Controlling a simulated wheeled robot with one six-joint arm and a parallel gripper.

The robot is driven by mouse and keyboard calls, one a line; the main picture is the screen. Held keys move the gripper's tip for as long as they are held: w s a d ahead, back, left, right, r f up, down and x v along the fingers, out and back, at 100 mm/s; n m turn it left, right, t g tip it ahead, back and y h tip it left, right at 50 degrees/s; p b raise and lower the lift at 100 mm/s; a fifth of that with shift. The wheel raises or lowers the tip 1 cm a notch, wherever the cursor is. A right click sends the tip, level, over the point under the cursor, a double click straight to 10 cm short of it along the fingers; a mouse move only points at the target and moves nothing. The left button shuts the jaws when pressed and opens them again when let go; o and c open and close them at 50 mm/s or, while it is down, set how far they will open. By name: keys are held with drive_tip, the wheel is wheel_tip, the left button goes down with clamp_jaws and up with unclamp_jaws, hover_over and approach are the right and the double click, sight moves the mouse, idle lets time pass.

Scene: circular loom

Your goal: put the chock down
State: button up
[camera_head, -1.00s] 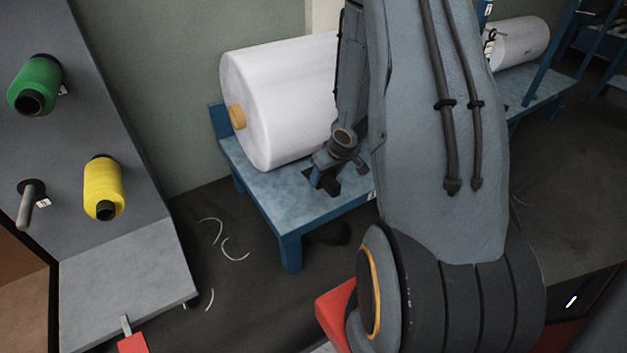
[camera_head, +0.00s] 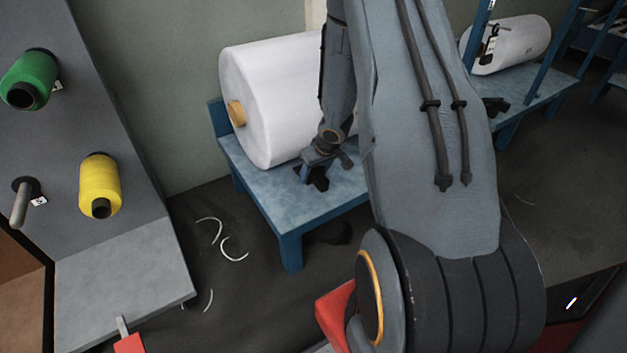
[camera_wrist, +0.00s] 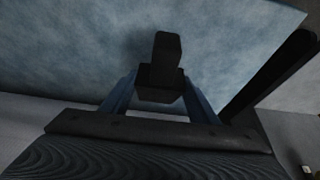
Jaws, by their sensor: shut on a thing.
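The chock (camera_wrist: 165,62) is a small dark block with a raised part. In the wrist view it sits between the converging blue fingers of my gripper (camera_wrist: 160,92), which is shut on it. In the head view my gripper (camera_head: 314,172) points down over the top of the blue stand (camera_head: 262,172), beside the big white roll (camera_head: 270,95). The chock is hard to separate from the dark fingers and shadow there. I cannot tell whether it touches the stand's top.
A long dark bar (camera_wrist: 270,75) slants across the right of the wrist view. A rack at left holds a green cone (camera_head: 30,78) and a yellow cone (camera_head: 100,185). Another white roll (camera_head: 510,45) lies at back right. The stand's front left top is bare.

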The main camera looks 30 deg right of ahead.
sight(314, 178)
wheel_tip(314, 178, down, 2)
drive_tip(key=shift+f+b, duration=0.25)
drive_tip(key=shift+b, duration=0.6)
drive_tip(key=shift+w+f, duration=0.15)
drive_tip(key=shift+w, duration=0.1)
drive_tip(key=shift+f+b, duration=0.15)
drive_tip(key=shift+b, duration=0.15)
drive_tip(key=o, duration=1.3)
